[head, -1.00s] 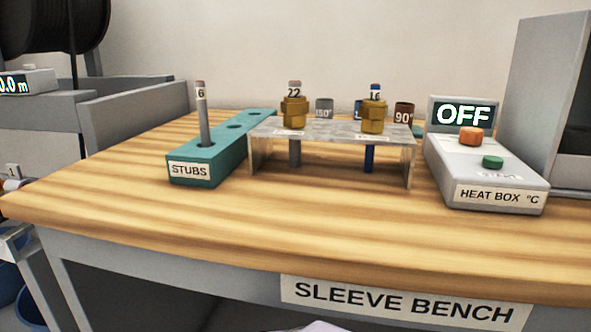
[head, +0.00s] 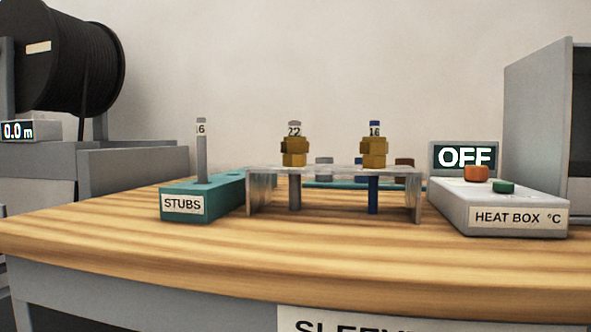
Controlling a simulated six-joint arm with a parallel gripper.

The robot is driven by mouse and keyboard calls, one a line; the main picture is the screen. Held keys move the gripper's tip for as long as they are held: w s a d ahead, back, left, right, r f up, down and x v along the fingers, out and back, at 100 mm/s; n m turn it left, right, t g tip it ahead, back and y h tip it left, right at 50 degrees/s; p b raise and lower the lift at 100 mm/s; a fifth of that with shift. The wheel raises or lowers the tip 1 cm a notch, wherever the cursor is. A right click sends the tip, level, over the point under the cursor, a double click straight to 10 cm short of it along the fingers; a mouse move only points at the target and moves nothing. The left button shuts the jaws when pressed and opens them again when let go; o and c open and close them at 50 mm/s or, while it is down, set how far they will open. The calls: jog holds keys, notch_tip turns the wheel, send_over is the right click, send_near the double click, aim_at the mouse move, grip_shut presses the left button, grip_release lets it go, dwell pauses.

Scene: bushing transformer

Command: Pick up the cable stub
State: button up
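My gripper is not in view.
The grey rack (head: 258,197) stands mid-bench. A heat box (head: 510,218) reading OFF, with orange and green buttons, is at the right beside a tall grey cabinet (head: 535,120). A black cable reel (head: 75,60) is at the far left. The bench front (head: 300,260) is clear.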

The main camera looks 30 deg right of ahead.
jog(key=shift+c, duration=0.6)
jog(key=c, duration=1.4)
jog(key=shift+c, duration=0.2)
